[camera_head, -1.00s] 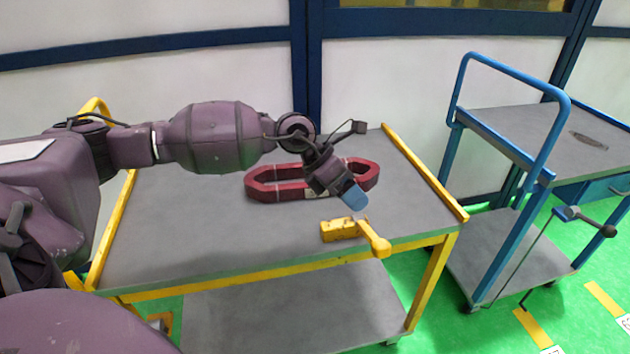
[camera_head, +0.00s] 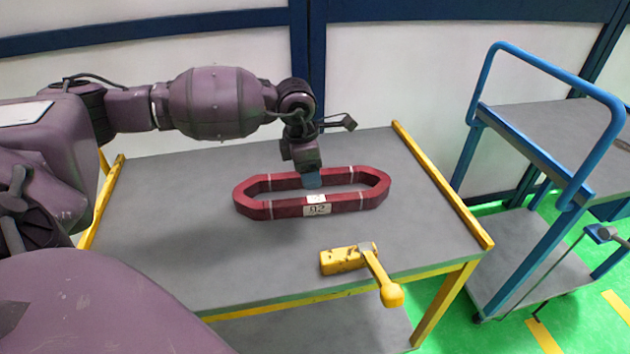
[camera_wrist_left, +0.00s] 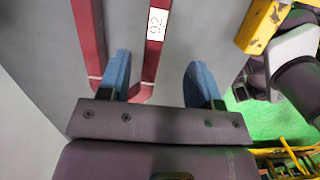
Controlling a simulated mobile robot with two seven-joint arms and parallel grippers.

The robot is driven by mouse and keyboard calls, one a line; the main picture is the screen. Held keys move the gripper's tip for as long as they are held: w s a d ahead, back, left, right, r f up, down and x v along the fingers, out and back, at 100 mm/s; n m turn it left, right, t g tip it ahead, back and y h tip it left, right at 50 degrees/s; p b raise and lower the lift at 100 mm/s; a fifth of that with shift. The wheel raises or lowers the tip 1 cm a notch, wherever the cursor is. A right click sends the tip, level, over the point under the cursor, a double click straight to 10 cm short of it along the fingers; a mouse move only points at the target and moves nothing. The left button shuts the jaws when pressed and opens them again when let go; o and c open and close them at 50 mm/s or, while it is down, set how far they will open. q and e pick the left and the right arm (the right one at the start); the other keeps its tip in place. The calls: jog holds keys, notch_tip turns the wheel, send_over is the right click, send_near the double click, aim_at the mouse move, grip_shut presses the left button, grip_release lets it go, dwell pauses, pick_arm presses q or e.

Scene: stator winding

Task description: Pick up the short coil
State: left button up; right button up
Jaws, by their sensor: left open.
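The short coil (camera_head: 345,203) is a dark red, elongated ring with white bands and a white label reading 92. It lies flat on the grey table, and it also shows in the left wrist view (camera_wrist_left: 89,38). My left gripper (camera_head: 312,180) is above the coil, over its middle, and hides part of the far side. In the left wrist view my left gripper (camera_wrist_left: 158,82) is open, with two blue fingertips apart. Whether the fingers touch the coil cannot be told. My right gripper is not in view.
A yellow block with a yellow-handled tool (camera_head: 343,260) lies near the table's front edge. The grey table (camera_head: 180,230) has yellow edge rails and free room left of the coil. A blue-framed trolley (camera_head: 560,150) stands to the right.

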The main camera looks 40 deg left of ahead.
aim_at(316, 199)
pick_arm(q)
jog(key=shift+f, duration=0.5)
jog(key=f, duration=0.3)
jog(key=f+b, duration=0.1)
jog(key=shift+w+d+f, duration=0.2)
jog(key=shift+w+d, duration=0.05)
jog(key=shift+d, duration=0.1)
jog(key=shift+f, duration=0.35)
jog(key=f, duration=0.2)
jog(key=w+f+b, duration=0.1)
jog(key=f, duration=0.1)
jog(key=shift+f, duration=0.35)
jog(key=shift+s+r, duration=0.1)
jog(key=shift+c, duration=0.6)
grip_shut()
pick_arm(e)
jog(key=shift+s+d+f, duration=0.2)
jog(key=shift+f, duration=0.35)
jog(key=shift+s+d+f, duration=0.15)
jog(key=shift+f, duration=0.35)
pick_arm(q)
jog(key=shift+r, duration=0.1)
